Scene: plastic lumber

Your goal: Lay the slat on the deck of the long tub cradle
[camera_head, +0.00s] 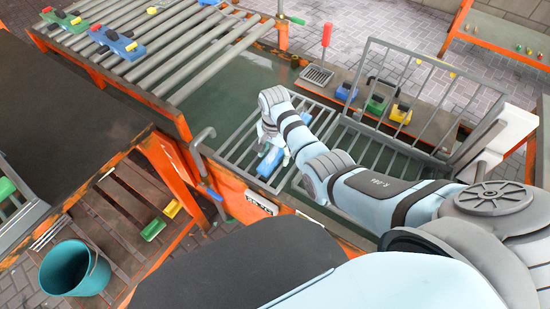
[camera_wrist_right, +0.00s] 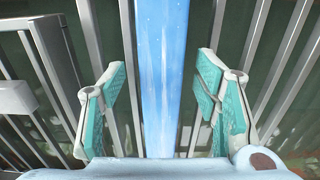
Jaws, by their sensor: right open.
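The blue slat (camera_head: 268,162) lies on the grey barred deck (camera_head: 238,152) inside the green-floored tub, in the head view. In the right wrist view the slat (camera_wrist_right: 160,70) runs lengthwise up the middle, over grey bars. My right gripper (camera_head: 273,143) reaches down over the slat, and my arm hides part of it. In the wrist view its teal-padded fingers (camera_wrist_right: 165,92) stand open on both sides of the slat, with a gap on each side. I cannot tell which deck is the long cradle's. My left gripper is out of view.
A tilted grey barred rack (camera_head: 418,85) stands at the tub's far right, near blue, green and yellow blocks (camera_head: 375,104). A teal bucket (camera_head: 75,268) stands at lower left. An orange-edged dark table (camera_head: 65,110) is left.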

